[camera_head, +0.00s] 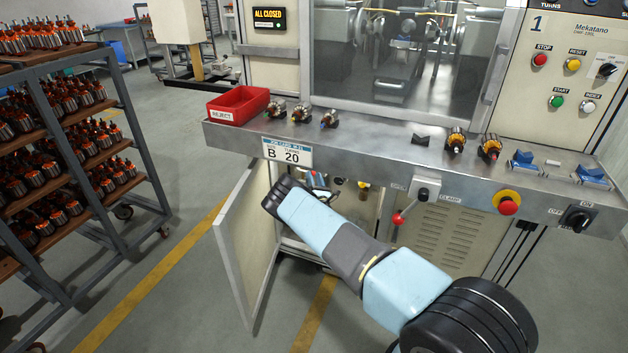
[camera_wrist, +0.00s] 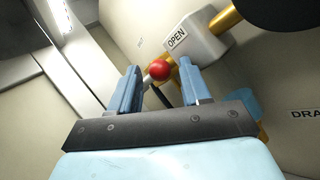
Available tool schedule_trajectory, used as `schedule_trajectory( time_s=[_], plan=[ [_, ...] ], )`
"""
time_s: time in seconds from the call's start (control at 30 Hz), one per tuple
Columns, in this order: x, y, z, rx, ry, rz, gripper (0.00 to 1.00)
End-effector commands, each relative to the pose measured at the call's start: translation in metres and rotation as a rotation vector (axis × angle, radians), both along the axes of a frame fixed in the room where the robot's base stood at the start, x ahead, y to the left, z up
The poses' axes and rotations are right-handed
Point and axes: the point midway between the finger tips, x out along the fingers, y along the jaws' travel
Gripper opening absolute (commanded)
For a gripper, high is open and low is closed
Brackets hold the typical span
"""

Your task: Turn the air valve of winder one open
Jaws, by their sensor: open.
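The air valve shows in the wrist view as a white block (camera_wrist: 196,42) labelled OPEN on a yellow pipe (camera_wrist: 226,19). A lever with a red ball knob (camera_wrist: 159,71) shows beside it. My gripper (camera_wrist: 158,65) is open, its two blue fingers either side of the knob in the picture; whether they touch it I cannot tell. In the head view my arm reaches into the open lower cabinet of winder one (camera_head: 560,30), and my forearm hides most of the inside and my gripper.
The cabinet door (camera_head: 246,245) stands open left of my arm. The bench ledge (camera_head: 375,145) overhangs it, with a red-knobbed clamp lever (camera_head: 399,218) close to my arm. A rack of armatures (camera_head: 75,130) stands left.

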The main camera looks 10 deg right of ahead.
Motion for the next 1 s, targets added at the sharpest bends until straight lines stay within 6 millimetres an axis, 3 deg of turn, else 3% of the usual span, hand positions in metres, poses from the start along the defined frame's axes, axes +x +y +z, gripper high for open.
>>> schedule_trajectory(
  time_s=[0.17, 0.7, 1.0],
  plan=[
    [-0.013, -0.003, -0.008, -0.001, 0.005, -0.003, 0.53],
    [-0.102, -0.013, -0.050, -0.003, 0.003, -0.001, 0.53],
    [-0.123, -0.016, -0.059, -0.001, 0.000, -0.001, 0.53]
  ],
)
